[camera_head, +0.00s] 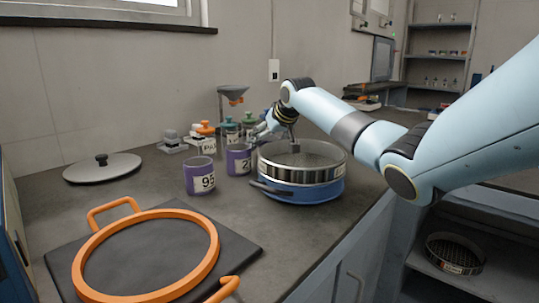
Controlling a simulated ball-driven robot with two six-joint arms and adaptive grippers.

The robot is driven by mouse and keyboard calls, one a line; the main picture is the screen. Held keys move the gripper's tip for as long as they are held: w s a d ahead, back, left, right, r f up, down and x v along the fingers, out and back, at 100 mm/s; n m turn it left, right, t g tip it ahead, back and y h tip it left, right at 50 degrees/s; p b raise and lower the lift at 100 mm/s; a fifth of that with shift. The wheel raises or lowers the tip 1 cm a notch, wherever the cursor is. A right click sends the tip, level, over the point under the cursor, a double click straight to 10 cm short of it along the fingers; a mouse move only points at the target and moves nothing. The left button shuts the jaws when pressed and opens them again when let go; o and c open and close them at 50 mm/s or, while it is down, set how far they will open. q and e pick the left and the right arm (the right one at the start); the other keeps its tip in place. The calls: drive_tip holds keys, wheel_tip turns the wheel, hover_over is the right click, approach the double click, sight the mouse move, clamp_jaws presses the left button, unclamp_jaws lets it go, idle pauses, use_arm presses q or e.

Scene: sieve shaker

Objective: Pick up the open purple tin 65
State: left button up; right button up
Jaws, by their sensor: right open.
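A purple tin (198,178) stands upright on the dark counter left of centre. Its white label shows two digits that look like 95 or 65; I cannot tell which. A second purple tin (238,161) stands just behind it to the right, its label beginning with a 2 and partly cut off by the curve. My right gripper (268,130) is open, past the second tin, above the rear left of the sieve pan. Its fingers are small and partly hidden by its own body. It is apart from the nearer tin. My left gripper is not in view.
A steel sieve (303,172) in a blue base (300,195) stands right of the tins. An orange-ringed frame (207,262) lies on a dark plate in front. A grey lid (101,168) lies at left. Small bottles and a funnel stand (232,93) stand behind the tins.

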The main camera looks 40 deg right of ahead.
drive_tip(key=shift+c, duration=0.4)
drive_tip(key=c, duration=1.1)
drive_tip(key=shift+c, duration=0.7)
drive_tip(key=shift+r, duration=0.15)
